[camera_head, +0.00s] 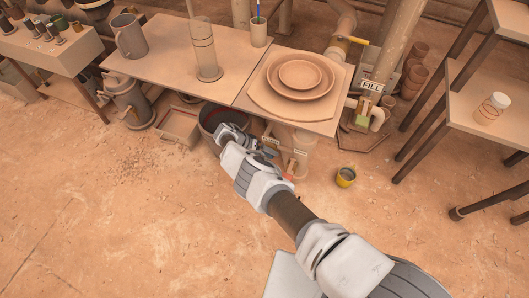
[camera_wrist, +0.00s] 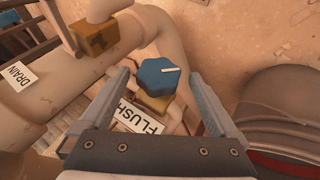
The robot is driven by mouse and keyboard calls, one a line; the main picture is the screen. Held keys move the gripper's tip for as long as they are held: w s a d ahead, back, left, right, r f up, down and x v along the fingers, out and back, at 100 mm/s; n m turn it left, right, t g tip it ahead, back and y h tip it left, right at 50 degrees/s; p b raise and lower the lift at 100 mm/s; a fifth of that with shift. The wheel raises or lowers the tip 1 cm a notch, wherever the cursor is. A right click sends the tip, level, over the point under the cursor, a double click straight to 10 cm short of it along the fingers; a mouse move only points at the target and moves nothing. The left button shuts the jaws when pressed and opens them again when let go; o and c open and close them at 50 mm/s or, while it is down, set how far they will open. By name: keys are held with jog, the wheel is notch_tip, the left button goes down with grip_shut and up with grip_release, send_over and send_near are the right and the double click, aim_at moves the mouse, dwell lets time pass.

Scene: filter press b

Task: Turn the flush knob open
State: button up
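In the wrist view the flush knob (camera_wrist: 160,76) is a blue lobed knob with a white pointer line on top, set on a brass valve body. A white FLUSH label (camera_wrist: 138,120) sits just below it. My gripper (camera_wrist: 162,82) is open, with one finger on each side of the knob and gaps to both. Whether the fingers are level with the knob in depth I cannot tell. In the head view my gripper (camera_head: 264,145) reaches under the table edge, and my arm hides the knob.
A pipe with a DRAIN label (camera_wrist: 15,77) and a brass block (camera_wrist: 95,38) lie left of the knob. A dark round tub (camera_wrist: 285,110) is close on the right.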

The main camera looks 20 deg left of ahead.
jog(key=p+v, duration=0.5)
jog(key=v, duration=1.2)
jog(key=shift+r, duration=0.15)
jog(key=shift+s, duration=0.1)
